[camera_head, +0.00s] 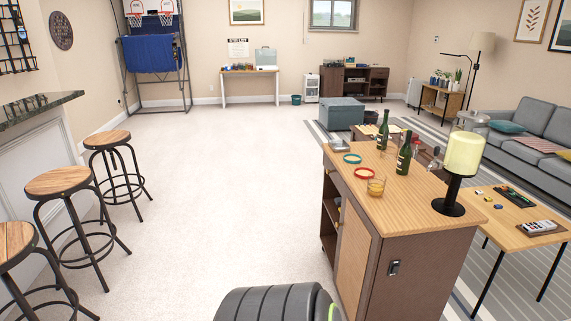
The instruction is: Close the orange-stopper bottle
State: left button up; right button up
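Two dark green bottles with pale labels stand upright on the wooden top of a brown cabinet (420,207). The farther bottle (383,131) is near the cabinet's back end, and the nearer bottle (404,155) is a little to its right. I cannot make out an orange stopper on either bottle or loose on the top, and I cannot tell whether their mouths are open. Neither of my grippers is in view.
Stools (59,181) line the left; carpet (215,190) between is clear.

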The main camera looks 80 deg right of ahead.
aim_at(404, 156)
jog(key=z, duration=3.25)
